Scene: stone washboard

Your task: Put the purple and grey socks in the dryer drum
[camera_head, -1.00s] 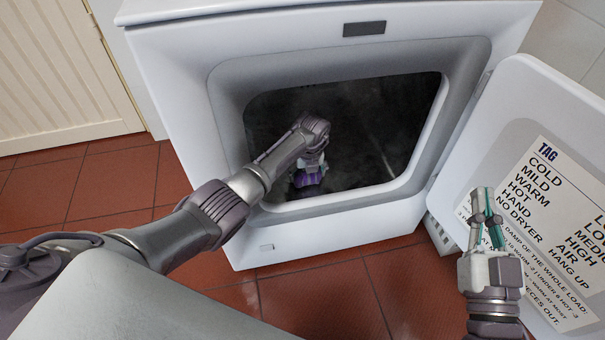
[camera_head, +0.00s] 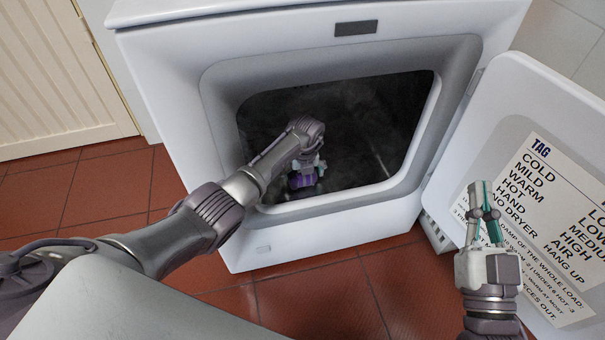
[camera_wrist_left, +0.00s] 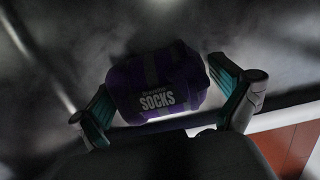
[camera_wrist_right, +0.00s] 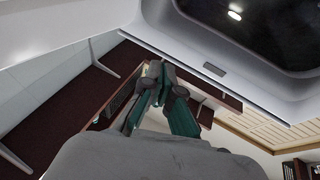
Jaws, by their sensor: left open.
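The purple and grey socks (camera_head: 302,180) are a rolled bundle lying inside the dark dryer drum (camera_head: 365,120), near its front lip. In the left wrist view the bundle (camera_wrist_left: 160,85) shows the word SOCKS. My left gripper (camera_wrist_left: 165,105) is open, with one finger on each side of the bundle and visible gaps. In the head view my left gripper (camera_head: 305,168) reaches through the dryer opening and partly covers the socks. My right gripper (camera_head: 482,207) is outside, in front of the open dryer door, with its fingertips close together; it holds nothing that I can see.
The white dryer (camera_head: 165,90) stands on red tiles (camera_head: 320,300). Its door (camera_head: 510,120) is swung open to the right and carries a printed label (camera_head: 530,190). The opening's rim (camera_head: 340,202) surrounds my left arm. A cream slatted door (camera_head: 60,80) is at the far left.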

